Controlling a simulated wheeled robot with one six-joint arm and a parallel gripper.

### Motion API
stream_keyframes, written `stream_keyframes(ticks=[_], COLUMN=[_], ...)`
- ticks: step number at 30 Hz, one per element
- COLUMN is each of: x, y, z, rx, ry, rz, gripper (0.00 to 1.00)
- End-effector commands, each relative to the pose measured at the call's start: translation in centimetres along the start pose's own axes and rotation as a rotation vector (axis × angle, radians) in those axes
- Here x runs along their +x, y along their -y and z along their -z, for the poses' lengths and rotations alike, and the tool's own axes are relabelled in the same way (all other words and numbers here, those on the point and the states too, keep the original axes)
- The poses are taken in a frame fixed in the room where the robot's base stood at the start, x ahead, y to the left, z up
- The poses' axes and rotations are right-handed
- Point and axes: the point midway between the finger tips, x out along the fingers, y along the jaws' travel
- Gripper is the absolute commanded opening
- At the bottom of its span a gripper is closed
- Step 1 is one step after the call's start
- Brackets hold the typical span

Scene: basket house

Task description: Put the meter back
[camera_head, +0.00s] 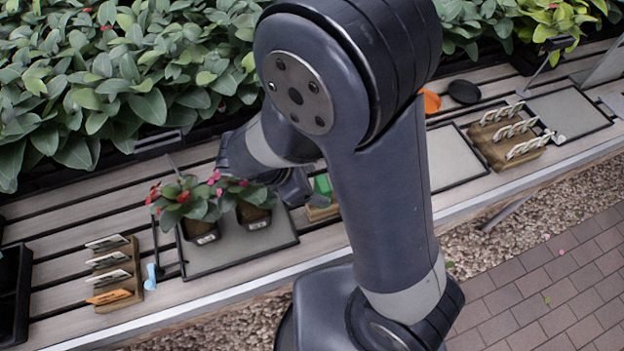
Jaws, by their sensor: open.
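I cannot surely pick out the meter. A small green object (322,184) shows partly behind my arm, by a small wooden block (318,212); too little of it shows to tell what it is. A thin dark upright rod (155,240) stands at the left edge of a grey tray (262,252). Two potted plants with red and pink flowers, one on the left (190,205) and one on the right (252,200), stand at the back of that tray. My gripper (296,188) is open, low beside the right plant and left of the green object. Its fingertips are hard to make out.
A wooden rack with several labels (112,275) and a light blue object (150,277) are at left. Another label rack (505,138) stands between two grey trays at right. Orange (430,101) and black (464,91) discs lie behind. Dense foliage lines the slatted bench's back.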

Motion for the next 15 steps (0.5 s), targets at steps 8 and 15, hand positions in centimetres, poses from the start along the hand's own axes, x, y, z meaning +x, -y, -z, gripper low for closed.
stream_keyframes(ticks=[8, 15], x=[-1.0, -5.6], y=[-0.1, -0.1], z=[0.0, 0.1], rx=[0.001, 0.000], ry=[-0.001, -0.003], rz=[-0.004, -0.007], gripper=[0.72, 0.72])
